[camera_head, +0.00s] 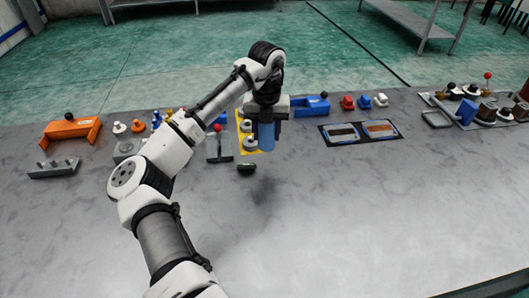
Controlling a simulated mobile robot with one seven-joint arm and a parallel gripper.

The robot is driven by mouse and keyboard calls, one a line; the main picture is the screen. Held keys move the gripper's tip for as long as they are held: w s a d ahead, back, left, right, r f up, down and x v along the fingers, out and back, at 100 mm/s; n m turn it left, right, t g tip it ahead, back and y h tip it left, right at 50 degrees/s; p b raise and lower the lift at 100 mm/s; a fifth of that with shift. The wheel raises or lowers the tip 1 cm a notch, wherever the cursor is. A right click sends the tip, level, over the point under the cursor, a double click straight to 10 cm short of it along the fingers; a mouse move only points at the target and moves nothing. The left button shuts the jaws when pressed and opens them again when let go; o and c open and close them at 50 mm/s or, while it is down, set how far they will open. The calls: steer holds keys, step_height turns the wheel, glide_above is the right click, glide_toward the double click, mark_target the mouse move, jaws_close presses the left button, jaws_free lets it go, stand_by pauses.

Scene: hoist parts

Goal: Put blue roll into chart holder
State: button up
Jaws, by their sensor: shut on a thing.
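My gripper (267,116) points down over the middle of the table and is shut on a blue roll (266,136). The roll hangs upright below the fingers, above the table, with a soft shadow on the grey top below it. I cannot tell for sure which thing is the chart holder. A dark flat frame with two panels (342,142), one dark and one brown, lies to the right of the roll.
A yellow plate (243,158) with pale round parts lies just behind and left of the roll. A small dark green piece (246,168) lies in front. An orange bracket (71,131) is at left, a blue block (312,105) behind. The front right table is clear.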

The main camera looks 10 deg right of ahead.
step_height(320, 180, down, 9)
steer(key=shift+r+p, duration=0.2)
steer(key=shift+p, duration=0.5)
steer(key=shift+f, duration=0.15)
steer(key=o, duration=1)
steer(key=shift+w+a, duration=0.1)
